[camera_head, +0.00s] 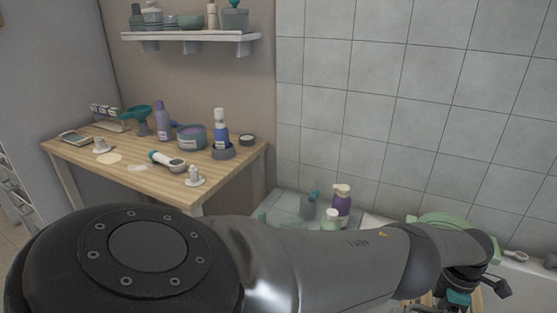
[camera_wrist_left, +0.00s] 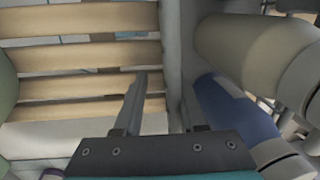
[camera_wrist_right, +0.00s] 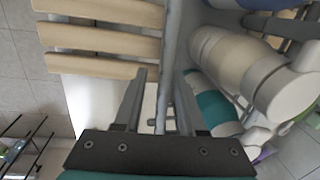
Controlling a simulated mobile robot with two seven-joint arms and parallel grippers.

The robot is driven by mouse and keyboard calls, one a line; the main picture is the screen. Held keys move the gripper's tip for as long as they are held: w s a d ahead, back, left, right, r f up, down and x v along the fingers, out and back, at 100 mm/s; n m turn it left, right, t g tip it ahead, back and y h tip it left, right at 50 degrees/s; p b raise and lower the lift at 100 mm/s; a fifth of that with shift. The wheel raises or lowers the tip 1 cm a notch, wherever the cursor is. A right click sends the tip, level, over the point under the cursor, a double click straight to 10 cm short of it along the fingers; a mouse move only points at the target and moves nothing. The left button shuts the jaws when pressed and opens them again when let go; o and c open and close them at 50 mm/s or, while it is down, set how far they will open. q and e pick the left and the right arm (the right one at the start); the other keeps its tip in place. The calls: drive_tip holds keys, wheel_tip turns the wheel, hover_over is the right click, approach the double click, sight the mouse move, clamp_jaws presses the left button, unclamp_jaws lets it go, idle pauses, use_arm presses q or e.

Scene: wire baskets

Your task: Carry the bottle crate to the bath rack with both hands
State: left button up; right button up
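My left gripper (camera_wrist_left: 163,100) is open in the left wrist view, its fingers on either side of a grey upright wall of the bottle crate (camera_wrist_left: 172,60), with a visible gap. A blue bottle (camera_wrist_left: 235,105) and a pale bottle (camera_wrist_left: 255,50) lie to the right of that wall. My right gripper (camera_wrist_right: 160,100) is also open, straddling a thin grey rim of the crate (camera_wrist_right: 170,45). White-and-teal bottles (camera_wrist_right: 212,100) are right of it. Wooden slats, apparently the bath rack (camera_wrist_left: 80,85), show left of the wall; they also show in the right wrist view (camera_wrist_right: 100,40). In the head view my arm hides most of the crate.
A wooden table (camera_head: 130,175) with toiletries stands at the left, below a white wall shelf (camera_head: 190,37). A green item (camera_head: 440,220) lies at the right.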

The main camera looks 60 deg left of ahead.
use_arm(q)
drive_tip(key=shift+a+r, duration=0.1)
drive_tip(key=shift+r, duration=0.1)
idle(0.3)
drive_tip(key=shift+r+p, duration=0.95)
drive_tip(key=shift+p, duration=0.15)
use_arm(e)
drive_tip(key=shift+s+d, duration=0.2)
drive_tip(key=shift+d, duration=0.35)
use_arm(q)
drive_tip(key=shift+a+f, duration=0.1)
drive_tip(key=shift+a, duration=0.05)
use_arm(e)
drive_tip(key=shift+f, duration=0.25)
